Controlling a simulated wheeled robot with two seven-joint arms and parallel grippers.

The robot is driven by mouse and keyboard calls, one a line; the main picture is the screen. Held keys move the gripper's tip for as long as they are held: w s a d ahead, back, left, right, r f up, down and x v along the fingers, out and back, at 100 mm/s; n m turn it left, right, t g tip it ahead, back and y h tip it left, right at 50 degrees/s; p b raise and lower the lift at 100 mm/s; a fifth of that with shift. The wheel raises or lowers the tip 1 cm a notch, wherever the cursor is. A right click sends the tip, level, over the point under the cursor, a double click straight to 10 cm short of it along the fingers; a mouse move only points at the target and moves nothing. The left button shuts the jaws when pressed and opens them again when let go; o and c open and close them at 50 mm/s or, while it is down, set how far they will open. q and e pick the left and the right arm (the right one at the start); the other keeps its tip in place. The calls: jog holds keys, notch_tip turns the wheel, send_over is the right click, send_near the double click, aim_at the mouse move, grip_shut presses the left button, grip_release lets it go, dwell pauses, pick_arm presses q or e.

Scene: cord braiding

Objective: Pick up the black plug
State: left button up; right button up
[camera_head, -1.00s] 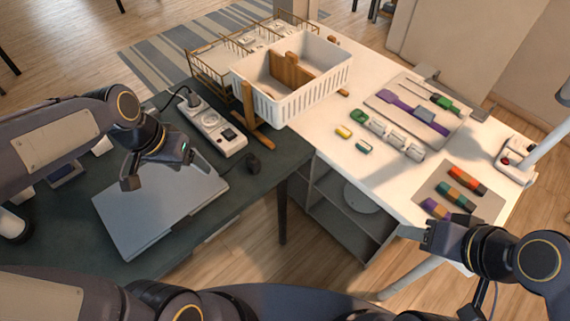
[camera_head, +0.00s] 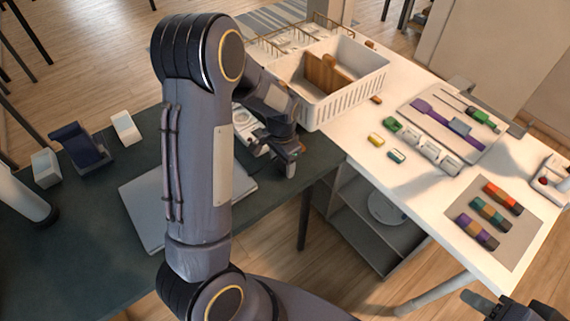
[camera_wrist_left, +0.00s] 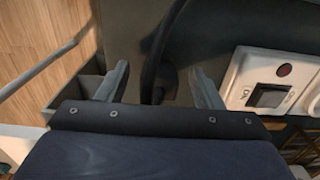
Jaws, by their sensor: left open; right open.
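The black plug (camera_wrist_left: 158,75) shows in the left wrist view as a dark shape with a cord running up from it. It lies between the two spread fingers of my left gripper (camera_wrist_left: 162,88), with gaps on both sides. In the head view my left gripper (camera_head: 289,160) is low over the dark table near its right edge, and I cannot make out the plug there behind the gripper and arm. My right gripper (camera_head: 476,299) is open at the lower right, only partly in view, away from the plug.
A white power strip with a switch (camera_wrist_left: 272,85) lies just right of the plug. A grey laptop-like slab (camera_head: 145,212) lies on the dark table (camera_head: 75,235). A white basket (camera_head: 345,99) stands beyond the gripper. Coloured blocks lie on the white table.

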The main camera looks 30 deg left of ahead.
pick_arm(q)
jog(key=shift+f, duration=0.9)
jog(key=shift+c, duration=0.2)
jog(key=c, duration=1)
jog(key=shift+r, duration=0.2)
